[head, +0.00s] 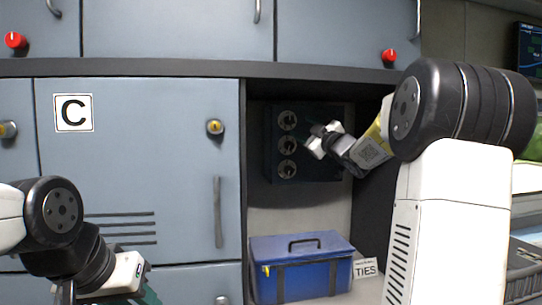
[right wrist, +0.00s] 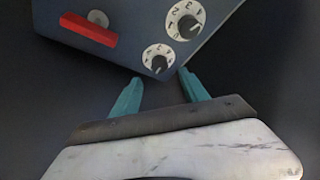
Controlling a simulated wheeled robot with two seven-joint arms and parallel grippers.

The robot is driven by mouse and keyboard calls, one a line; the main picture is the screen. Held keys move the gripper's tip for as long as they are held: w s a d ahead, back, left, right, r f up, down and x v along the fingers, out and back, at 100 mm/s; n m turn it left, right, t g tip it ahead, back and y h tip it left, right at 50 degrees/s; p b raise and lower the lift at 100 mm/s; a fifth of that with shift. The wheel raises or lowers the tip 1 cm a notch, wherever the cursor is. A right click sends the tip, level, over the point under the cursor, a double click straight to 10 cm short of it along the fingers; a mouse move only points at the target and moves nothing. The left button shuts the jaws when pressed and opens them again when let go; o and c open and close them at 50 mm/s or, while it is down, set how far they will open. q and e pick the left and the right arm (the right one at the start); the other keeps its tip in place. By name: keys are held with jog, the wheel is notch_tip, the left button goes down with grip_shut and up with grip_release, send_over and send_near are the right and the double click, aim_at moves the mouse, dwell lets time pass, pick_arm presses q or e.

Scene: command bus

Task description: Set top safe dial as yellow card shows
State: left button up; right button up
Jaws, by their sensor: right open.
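The top dial (head: 287,120) is left of my right gripper (head: 314,131). The safe also shows in the right wrist view (right wrist: 130,50), with two numbered dials and a red handle (right wrist: 88,29). There my right gripper (right wrist: 160,77) is open and empty, its teal fingertips just below the nearer dial (right wrist: 158,60). My left gripper (head: 138,285) is low at the left, partly cut off. I cannot make out a yellow card.
A blue toolbox (head: 300,272) stands below the safe, beside a small sign (head: 365,268). A grey cabinet door marked C (head: 180,150) is left of the recess. The dark recess wall is close to my right arm. A shelf edge (head: 190,69) runs above.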

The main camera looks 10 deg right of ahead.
jog(key=s+a+f+m+g+h, duration=0.1)
jog(key=s+a+f+m+g, duration=0.2)
jog(key=s+f, duration=0.6)
jog(key=s+a+f+m+g+h, duration=0.2)
jog(key=s+a+f+m+g, duration=0.2)
jog(key=s+f, duration=0.5)
jog(key=s+a+f+m+g+h, duration=0.1)
jog(key=s+a+f+m+g, duration=0.2)
jog(key=s+f, duration=0.7)
jog(key=s+m+g, duration=0.2)
jog(key=s+g, duration=0.2)
jog(key=s, duration=0.5)
jog(key=shift+s+a, duration=0.25)
jog(key=shift+a, duration=0.05)
